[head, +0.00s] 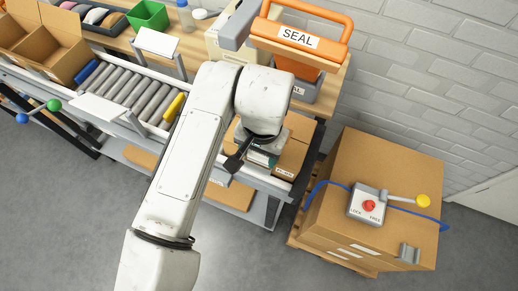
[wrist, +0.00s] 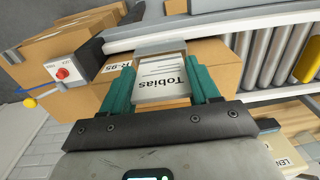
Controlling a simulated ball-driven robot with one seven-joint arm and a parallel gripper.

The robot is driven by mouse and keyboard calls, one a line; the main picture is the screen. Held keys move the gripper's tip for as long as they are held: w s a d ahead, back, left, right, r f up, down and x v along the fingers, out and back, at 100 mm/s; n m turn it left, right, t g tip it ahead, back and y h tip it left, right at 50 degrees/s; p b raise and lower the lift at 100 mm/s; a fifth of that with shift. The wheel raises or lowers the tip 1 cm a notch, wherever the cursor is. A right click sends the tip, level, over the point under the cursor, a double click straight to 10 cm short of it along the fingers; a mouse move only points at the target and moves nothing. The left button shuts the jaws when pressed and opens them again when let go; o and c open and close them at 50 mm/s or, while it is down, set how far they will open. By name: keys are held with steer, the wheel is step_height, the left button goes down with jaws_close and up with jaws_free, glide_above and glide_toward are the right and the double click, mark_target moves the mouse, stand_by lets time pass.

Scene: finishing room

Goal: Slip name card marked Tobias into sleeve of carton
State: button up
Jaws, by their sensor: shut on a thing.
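In the wrist view my gripper (wrist: 162,74) has its two teal fingers closed on the side edges of a white name card (wrist: 158,90) that reads "Tobias". A brown carton (wrist: 210,55) lies beyond the card; part of a label reading "R-95" shows on it. A grey sleeve-like piece (wrist: 160,48) sits at the card's far edge. I cannot tell whether the card's edge is inside it or just in front. In the head view the carton (head: 294,158) stands at the end of the conveyor, and my arm hides much of it and the card.
An orange-handled "SEAL" device (head: 298,38) stands above the carton. Grey rollers (head: 140,92) run to the left. A large carton (head: 385,165) on a pallet, with a blue strap and a lock box (head: 368,204), stands at right. Grey floor is free in front.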

steer(key=o, duration=1.3)
steer(key=shift+r, duration=0.15)
steer(key=shift+r+p, duration=1)
steer(key=shift+r, duration=0.1)
step_height(320, 180, up, 6)
steer(key=p, duration=0.5)
stand_by(0.8)
